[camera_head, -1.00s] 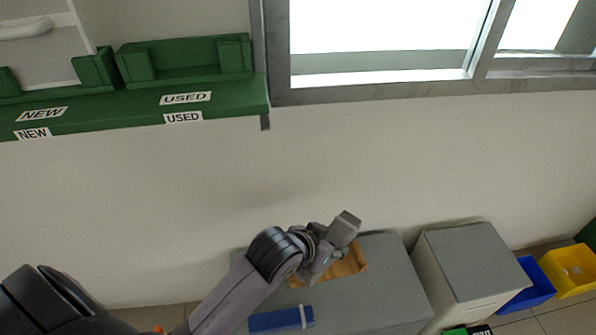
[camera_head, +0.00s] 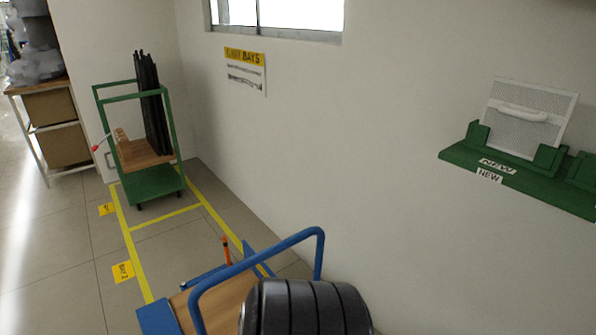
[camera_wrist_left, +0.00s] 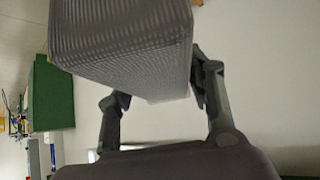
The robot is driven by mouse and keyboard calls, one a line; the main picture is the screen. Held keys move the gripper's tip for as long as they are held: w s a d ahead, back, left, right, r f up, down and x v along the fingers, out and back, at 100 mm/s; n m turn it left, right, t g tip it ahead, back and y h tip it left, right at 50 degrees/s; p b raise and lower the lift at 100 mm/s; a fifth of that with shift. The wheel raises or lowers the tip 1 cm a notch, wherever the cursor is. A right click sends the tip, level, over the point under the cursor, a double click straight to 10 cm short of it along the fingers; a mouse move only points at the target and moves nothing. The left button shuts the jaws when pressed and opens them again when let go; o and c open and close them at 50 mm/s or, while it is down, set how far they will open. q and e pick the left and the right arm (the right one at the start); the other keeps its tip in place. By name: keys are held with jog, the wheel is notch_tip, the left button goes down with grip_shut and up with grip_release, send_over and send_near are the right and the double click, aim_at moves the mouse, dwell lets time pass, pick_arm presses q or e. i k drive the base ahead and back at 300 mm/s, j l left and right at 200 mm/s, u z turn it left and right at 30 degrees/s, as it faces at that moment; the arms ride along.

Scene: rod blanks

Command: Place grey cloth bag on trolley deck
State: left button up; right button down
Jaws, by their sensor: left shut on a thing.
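The grey cloth bag (camera_wrist_left: 125,50), a boxy shape with a fine ribbed surface, fills the top middle of the left wrist view. My left gripper (camera_wrist_left: 160,88) is shut on it, with a finger at each side. A blue trolley with a wooden deck (camera_head: 222,302) stands at the bottom of the head view, partly hidden by my dark arm link. No bag shows on the visible part of that deck. The left gripper and bag are outside the head view. My right gripper is in neither current view.
A blue handle rail (camera_head: 262,255) rises over the deck. A green trolley (camera_head: 150,182) with dark upright pieces stands in a yellow-lined bay farther back. The floor (camera_head: 60,235) at the left is clear. A green shelf (camera_head: 515,170) juts from the wall at right.

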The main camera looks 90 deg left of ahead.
aim_at(222, 314)
jog(key=k+j+u, duration=0.15)
jog(key=k, duration=0.3)
jog(key=k+u, duration=0.15)
jog(key=k, duration=0.3)
jog(key=k+j+u, duration=0.2)
jog(key=k, duration=0.25)
jog(key=k+j+u, duration=0.15)
jog(key=k+j, duration=0.15)
jog(key=k, duration=0.15)
jog(key=j+u, duration=0.35)
jog(key=j, duration=1.7)
jog(key=k, duration=0.05)
